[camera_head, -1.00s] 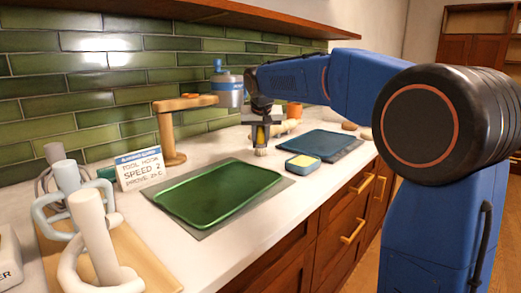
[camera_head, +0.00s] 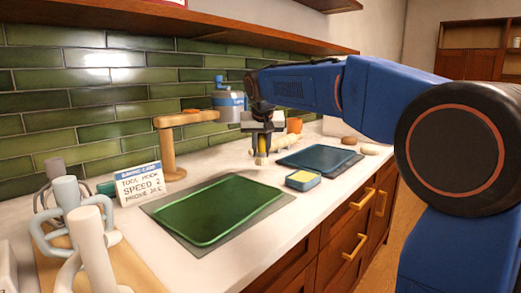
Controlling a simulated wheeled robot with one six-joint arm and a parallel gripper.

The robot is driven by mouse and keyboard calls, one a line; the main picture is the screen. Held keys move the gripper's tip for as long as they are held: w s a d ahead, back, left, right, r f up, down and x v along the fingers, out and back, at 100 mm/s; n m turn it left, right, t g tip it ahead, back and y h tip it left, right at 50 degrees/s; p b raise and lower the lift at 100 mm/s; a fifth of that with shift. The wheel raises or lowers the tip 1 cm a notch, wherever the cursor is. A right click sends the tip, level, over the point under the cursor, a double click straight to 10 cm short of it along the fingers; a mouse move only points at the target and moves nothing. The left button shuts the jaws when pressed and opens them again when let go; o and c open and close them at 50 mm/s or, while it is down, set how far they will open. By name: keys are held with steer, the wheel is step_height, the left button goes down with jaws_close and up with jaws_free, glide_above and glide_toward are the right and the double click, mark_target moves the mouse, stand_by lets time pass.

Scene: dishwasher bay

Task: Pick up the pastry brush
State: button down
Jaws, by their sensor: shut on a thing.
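My gripper (camera_head: 262,134) points down over the counter, between the green tray and the blue sponge dish. It is shut on the pastry brush (camera_head: 261,159), which hangs upright below the jaws. A yellow part and pale bristles of the brush show; its upper end is hidden in the gripper. The bristles appear slightly above the counter, though the gap is hard to judge.
A green tray (camera_head: 215,214) on a grey mat lies in front. A blue dish with a yellow sponge (camera_head: 302,179) and a dark blue tray (camera_head: 318,161) are to the right. A wooden stand (camera_head: 168,148) and a lettered card (camera_head: 138,184) stand behind. Pale dough hooks (camera_head: 95,238) are front left.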

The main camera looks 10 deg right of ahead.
steer(key=s+a, duration=0.1)
steer(key=s, duration=0.3)
steer(key=s+a, duration=0.1)
steer(key=s, duration=0.9)
steer(key=shift+a, duration=0.4)
steer(key=shift+r, duration=0.1)
